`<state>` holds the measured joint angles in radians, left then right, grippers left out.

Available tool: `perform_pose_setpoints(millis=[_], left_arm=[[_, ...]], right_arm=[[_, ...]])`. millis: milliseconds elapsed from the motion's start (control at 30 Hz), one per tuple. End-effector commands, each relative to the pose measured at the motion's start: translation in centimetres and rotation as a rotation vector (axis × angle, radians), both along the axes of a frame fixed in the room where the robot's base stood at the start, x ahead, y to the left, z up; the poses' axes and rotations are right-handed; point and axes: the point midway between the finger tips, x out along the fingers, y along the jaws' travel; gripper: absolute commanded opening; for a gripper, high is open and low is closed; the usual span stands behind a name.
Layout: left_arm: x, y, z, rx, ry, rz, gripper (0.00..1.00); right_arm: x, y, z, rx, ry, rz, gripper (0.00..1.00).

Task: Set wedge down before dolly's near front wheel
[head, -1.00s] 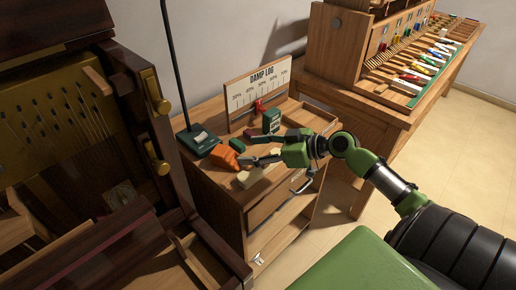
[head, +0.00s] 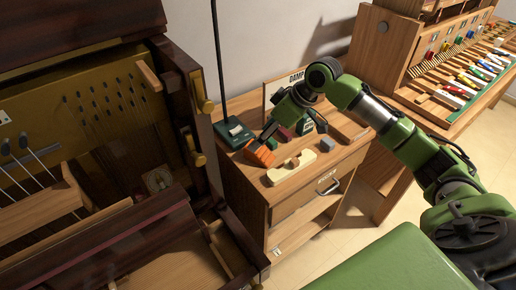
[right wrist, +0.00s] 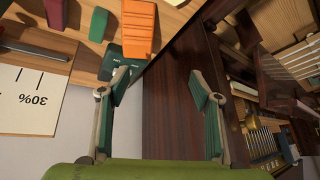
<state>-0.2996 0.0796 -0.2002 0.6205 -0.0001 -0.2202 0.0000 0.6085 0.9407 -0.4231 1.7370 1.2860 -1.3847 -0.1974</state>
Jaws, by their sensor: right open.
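An orange ribbed wedge (head: 260,153) lies on the wooden cabinet top, near its left front edge; it also shows in the right wrist view (right wrist: 138,28). My left gripper is not in view.
A dark green lamp base (head: 233,134) stands behind the orange wedge. A cream piece (head: 291,170), a grey block (head: 327,144) and a dark red block (head: 284,133) share the cabinet top. A dark open piano case (head: 185,90) stands close on the left.

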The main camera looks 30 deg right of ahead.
Motion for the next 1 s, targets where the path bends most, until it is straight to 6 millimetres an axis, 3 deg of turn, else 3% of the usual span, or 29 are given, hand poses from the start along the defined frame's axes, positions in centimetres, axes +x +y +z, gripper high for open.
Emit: perform_pose_setpoints(millis=[33,100,333,700,1000], left_arm=[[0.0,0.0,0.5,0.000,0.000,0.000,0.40],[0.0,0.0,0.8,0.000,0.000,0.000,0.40],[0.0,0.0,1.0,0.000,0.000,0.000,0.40],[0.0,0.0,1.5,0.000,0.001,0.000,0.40],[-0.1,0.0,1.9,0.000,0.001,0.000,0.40]], right_arm=[[0.4,-0.8,1.2,-0.039,0.016,-0.021,0.58],[0.4,-1.7,1.8,-0.086,0.044,-0.050,0.58],[0.5,-3.3,2.3,-0.155,0.086,-0.104,0.58],[2.7,-1.9,-3.7,-0.153,0.086,-0.103,0.58],[3.4,-1.4,-6.0,-0.153,0.085,-0.103,0.58]])
